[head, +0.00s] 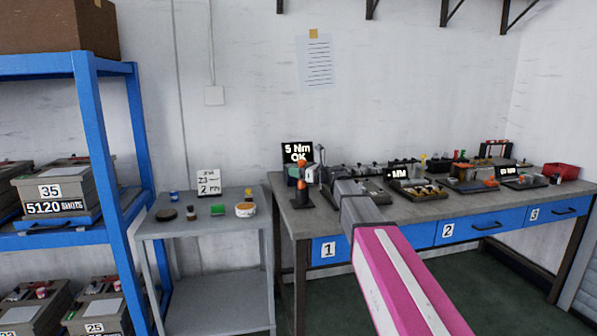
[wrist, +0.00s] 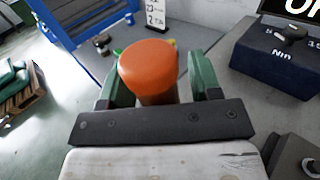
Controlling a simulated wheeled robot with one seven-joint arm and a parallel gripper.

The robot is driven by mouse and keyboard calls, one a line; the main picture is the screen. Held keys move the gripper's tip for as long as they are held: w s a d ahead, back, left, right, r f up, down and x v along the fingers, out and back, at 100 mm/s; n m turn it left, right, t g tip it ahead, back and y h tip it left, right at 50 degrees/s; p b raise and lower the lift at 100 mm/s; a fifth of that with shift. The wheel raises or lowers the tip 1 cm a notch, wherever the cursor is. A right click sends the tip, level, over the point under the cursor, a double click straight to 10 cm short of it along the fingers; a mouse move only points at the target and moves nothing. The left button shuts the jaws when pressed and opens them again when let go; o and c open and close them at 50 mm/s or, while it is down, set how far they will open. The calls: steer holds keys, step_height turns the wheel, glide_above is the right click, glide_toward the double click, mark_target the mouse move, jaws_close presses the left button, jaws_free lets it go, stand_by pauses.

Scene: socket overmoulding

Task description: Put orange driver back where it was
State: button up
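The orange driver (head: 302,164) stands upright at the left end of the workbench, above a dark stand (head: 302,196). In the wrist view its rounded orange cap (wrist: 148,64) fills the middle, with a darker handle part below it. My gripper (wrist: 163,88) has its two green fingers on either side of the handle. A narrow gap shows between the handle and the right finger, so the gripper looks open around it. The cap hides part of the left finger. The driver's lower end is hidden in the wrist view.
The workbench (head: 335,222) holds several trays of parts to the right and a "5 Nm OK" display (head: 298,152) behind the driver. A lower grey side table (head: 168,228) with small items stands to the left, beside a blue shelf rack (head: 110,170).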

steer(key=shift+r, duration=0.15)
steer(key=v, duration=1.2)
steer(key=shift+s, duration=0.1)
